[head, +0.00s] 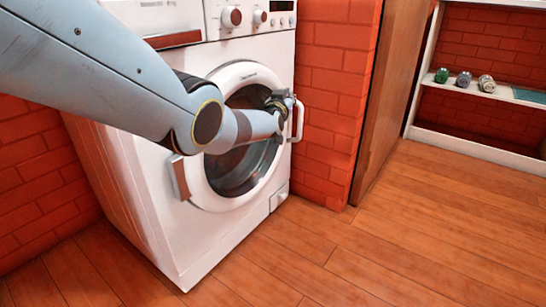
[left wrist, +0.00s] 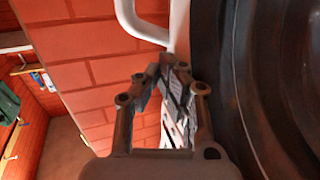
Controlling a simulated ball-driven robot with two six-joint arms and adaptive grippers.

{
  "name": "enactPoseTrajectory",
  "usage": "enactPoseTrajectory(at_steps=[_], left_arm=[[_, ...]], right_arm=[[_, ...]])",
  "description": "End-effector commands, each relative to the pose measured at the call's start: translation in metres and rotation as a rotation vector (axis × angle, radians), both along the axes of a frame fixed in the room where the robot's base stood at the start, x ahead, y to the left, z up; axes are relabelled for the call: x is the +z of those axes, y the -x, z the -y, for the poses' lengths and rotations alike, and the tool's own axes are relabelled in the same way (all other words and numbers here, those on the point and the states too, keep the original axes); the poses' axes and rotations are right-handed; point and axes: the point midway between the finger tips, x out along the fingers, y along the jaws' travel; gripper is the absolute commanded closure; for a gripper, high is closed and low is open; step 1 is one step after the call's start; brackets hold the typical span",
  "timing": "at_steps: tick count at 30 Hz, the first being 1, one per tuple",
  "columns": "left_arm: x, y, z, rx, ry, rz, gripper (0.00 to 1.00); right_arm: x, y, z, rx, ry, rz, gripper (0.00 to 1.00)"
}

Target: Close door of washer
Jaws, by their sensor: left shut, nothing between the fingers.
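The white washer (head: 150,220) stands against the red brick wall. Its round door (head: 215,195) has a white ring and dark glass. A metal hinge piece (head: 180,178) is at its left and a white handle (head: 299,121) at its right. The door lies near the washer front; I cannot tell if it is flush. My left gripper (head: 281,103) is shut and empty, in front of the door's right side beside the handle. In the left wrist view the gripper (left wrist: 166,82) is beside the dark glass (left wrist: 262,80), with the handle (left wrist: 135,20) beyond. My right gripper is out of view.
A wooden panel (head: 388,95) stands right of the washer. A white shelf (head: 480,148) at the far right holds several small jars (head: 463,80). The wooden floor (head: 400,240) in front and to the right is clear.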

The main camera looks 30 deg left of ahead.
Motion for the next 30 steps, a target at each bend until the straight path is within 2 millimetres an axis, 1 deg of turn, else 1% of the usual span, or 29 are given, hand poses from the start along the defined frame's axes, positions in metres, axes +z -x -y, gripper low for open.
enactPoseTrajectory(at_steps=[1,7,17,24,30], left_arm=[[0.005,0.002,-0.009,0.011,-0.006,0.009,1.0],[0.003,0.013,-0.007,0.016,-0.008,0.009,1.0],[0.001,0.049,0.012,0.001,-0.004,0.003,1.0],[0.001,0.081,0.026,-0.001,-0.004,0.002,1.0],[0.001,0.105,0.036,-0.003,-0.003,0.001,1.0]], right_arm=[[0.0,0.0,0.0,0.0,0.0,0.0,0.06],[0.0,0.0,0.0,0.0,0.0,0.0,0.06],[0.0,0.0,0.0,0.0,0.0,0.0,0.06],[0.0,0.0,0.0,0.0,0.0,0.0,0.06],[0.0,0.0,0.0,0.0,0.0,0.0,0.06]])
